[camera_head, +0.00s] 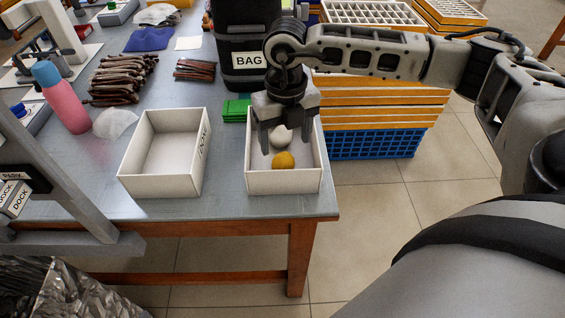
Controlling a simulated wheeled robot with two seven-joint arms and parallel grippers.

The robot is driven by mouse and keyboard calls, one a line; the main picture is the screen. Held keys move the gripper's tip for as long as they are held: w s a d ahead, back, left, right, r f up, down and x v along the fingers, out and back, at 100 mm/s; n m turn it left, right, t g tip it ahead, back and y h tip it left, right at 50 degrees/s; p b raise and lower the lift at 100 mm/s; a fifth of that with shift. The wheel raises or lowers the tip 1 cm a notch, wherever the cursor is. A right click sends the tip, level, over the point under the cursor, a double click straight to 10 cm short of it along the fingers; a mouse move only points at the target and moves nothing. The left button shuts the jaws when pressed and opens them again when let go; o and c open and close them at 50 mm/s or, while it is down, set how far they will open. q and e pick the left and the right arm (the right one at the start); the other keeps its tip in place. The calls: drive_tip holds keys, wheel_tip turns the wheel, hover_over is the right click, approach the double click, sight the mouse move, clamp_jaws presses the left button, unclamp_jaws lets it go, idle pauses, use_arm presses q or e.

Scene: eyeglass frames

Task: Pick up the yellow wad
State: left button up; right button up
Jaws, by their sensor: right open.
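The yellow wad (283,160) is a small round lump near the front of the right white box (284,182). A whitish wad (281,137) lies just behind it in the same box. My right gripper (286,149) points down over this box with its fingers apart. In the picture the whitish wad shows between the fingers, and the yellow wad shows just below the fingertips. I cannot tell the exact height of the fingertips above the wads. Nothing is seen held. My left gripper is not in view.
A white box (160,186) that looks empty stands to the left. A black bin marked BAG (250,85) and green pieces (236,111) are behind. A pink bottle (68,105) and brown eyeglass frames (120,80) are farther left. The table's front edge is close to the boxes.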

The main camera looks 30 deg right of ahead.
sight(283, 157)
drive_tip(key=f, duration=0.6)
drive_tip(key=shift+a+f+p, duration=0.2)
drive_tip(key=shift+a+p, duration=0.1)
drive_tip(key=c, duration=1)
